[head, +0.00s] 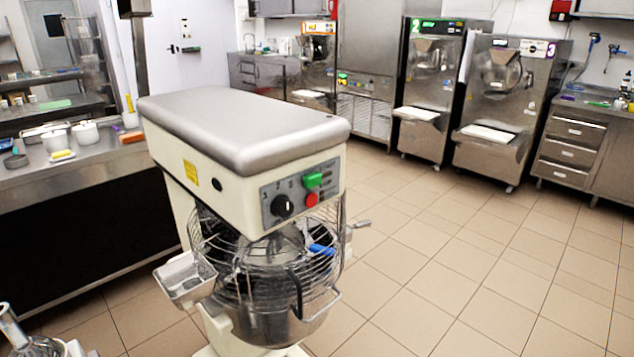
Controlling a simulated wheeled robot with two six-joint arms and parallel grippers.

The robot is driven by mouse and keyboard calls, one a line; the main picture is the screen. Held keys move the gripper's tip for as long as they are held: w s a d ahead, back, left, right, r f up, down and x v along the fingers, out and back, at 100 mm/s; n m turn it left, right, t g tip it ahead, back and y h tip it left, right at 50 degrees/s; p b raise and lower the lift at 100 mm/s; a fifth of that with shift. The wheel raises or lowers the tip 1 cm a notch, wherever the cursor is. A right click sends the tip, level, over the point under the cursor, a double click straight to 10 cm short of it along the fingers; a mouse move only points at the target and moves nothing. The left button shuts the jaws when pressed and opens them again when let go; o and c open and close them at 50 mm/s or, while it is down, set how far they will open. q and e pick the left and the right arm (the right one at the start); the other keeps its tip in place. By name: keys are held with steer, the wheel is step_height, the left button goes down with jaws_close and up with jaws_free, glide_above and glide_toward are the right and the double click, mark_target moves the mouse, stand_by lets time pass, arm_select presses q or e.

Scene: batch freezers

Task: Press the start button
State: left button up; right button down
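A large floor-standing mixer (245,125) with a cream body and grey top stands in the middle foreground of the head view. Its front panel (296,190) holds a green button (313,180), a red button (311,199) just below it and a black knob (282,206) to the left. No lettering is readable on these buttons, so I cannot tell which is the start button. No gripper fingers show, and nothing touches the panel. A metallic part is cut off at the lower left corner; I cannot tell what it is.
A wire guard (215,250) and bowl sit below the panel. A steel counter (100,165) with white pots stands left. Batch freezers numbered 2 (432,90) and 3 (505,105), and another with an orange top (316,65), line the back. Tiled floor is clear at right.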

arm_select(q)
jaws_close()
steer(key=shift+s, duration=0.1)
stand_by(1.3)
